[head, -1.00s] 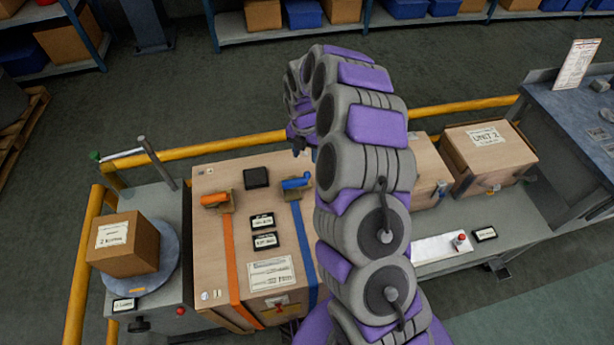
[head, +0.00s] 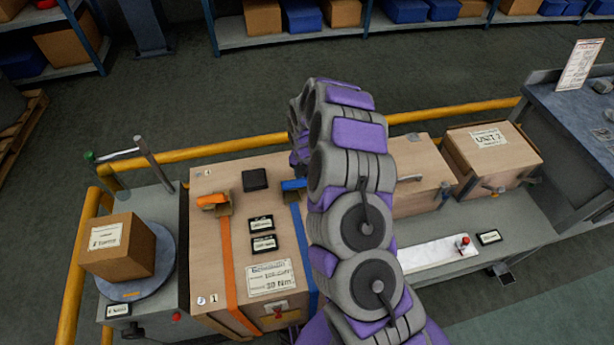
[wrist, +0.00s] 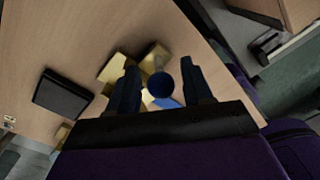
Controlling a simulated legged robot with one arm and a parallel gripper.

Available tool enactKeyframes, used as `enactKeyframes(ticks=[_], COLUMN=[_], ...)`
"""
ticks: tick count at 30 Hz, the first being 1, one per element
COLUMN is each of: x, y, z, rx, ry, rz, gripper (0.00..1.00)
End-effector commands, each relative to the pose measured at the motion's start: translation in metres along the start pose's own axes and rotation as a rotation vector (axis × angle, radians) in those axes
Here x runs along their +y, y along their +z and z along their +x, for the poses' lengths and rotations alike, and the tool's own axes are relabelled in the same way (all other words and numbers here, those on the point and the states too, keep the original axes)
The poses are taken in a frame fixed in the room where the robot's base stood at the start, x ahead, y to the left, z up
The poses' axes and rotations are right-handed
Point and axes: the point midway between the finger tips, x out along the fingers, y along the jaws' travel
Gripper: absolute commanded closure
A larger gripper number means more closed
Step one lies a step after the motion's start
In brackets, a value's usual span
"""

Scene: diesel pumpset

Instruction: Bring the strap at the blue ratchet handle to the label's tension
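The blue ratchet handle (head: 293,184) is on top of the large wooden crate, over the blue strap (head: 299,240). My arm covers its right part in the head view. In the wrist view the round end of the blue handle (wrist: 162,83) lies between the two fingers of my gripper (wrist: 163,76). The fingers are apart, with a gap on both sides of the handle. Brass-coloured ratchet parts (wrist: 154,58) show just beyond. The label (head: 270,278) on the crate ends in a number with Nm, which I cannot read surely.
An orange ratchet handle (head: 212,200) and orange strap (head: 228,265) are at the left on the crate. A black block (head: 254,179) and two small dark displays (head: 263,244) lie between the straps. A yellow rail (head: 220,147) runs behind.

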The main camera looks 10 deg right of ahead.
Motion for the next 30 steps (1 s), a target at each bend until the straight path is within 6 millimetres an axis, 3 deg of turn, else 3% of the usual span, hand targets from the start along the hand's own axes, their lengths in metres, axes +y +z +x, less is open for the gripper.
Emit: enactKeyframes(ticks=[2,15,30], x=[0.0001,0.0002,-0.0015], y=[0.0,0.0,0.001], z=[0.0001,0.0001,-0.0016], rx=[0.0,0.0,-0.028], ry=[0.0,0.0,0.011], rz=[0.0,0.0,0.001], gripper=[0.58,1.0,1.0])
